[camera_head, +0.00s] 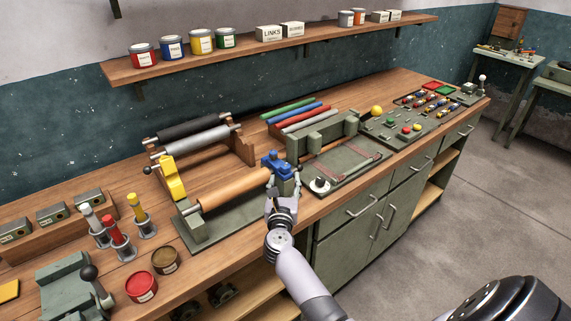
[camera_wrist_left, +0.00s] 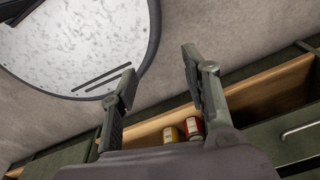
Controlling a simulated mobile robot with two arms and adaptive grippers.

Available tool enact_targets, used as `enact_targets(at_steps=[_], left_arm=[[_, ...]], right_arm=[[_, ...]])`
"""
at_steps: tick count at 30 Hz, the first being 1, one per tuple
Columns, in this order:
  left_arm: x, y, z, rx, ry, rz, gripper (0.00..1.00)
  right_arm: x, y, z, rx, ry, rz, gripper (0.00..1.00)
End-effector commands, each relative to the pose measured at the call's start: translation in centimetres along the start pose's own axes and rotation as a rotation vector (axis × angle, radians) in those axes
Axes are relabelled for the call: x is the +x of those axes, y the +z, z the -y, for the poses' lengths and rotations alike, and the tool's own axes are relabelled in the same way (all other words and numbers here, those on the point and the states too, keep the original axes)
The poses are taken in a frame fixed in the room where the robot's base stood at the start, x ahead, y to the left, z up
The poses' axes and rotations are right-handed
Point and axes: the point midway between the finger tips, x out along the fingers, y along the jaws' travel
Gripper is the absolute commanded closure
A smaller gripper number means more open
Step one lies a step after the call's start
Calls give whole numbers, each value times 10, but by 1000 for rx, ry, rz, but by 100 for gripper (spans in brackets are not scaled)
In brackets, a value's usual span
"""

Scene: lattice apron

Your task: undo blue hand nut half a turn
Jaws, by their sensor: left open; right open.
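The blue hand nut (camera_head: 277,165) sits on top of the green end block at the right end of a copper-coloured roller (camera_head: 235,187). My right gripper (camera_head: 284,186) is just in front of and below the nut, with its fingers spread at the block. It overlaps the block's front, so I cannot tell whether it touches the nut. My left gripper (camera_wrist_left: 158,78) shows only in the left wrist view, open and empty, away from the nut.
A yellow crank piece (camera_head: 172,178) is left of the roller, and a green press bed (camera_head: 342,168) is right. The left wrist view shows a white speckled round top (camera_wrist_left: 75,40) and a wooden shelf (camera_wrist_left: 262,92) with jars.

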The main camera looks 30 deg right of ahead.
Motion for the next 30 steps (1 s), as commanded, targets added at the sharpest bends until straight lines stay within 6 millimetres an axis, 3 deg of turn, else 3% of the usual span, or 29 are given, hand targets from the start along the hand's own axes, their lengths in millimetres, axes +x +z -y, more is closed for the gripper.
enact_targets(at_steps=[6, 12, 26, 30], left_arm=[[-5, 10, 4, 3, -4, 16, 57], [-5, 11, 4, 3, -4, 17, 57], [-5, 10, 4, 3, -4, 15, 57], [-5, 9, 4, 3, -4, 14, 57]], right_arm=[[46, 2, -1, -4, 1, 3, 52], [71, 0, -1, -4, 3, 2, 52], [82, 0, -1, -2, 2, 1, 52], [82, 0, -1, -2, 2, 1, 60]])
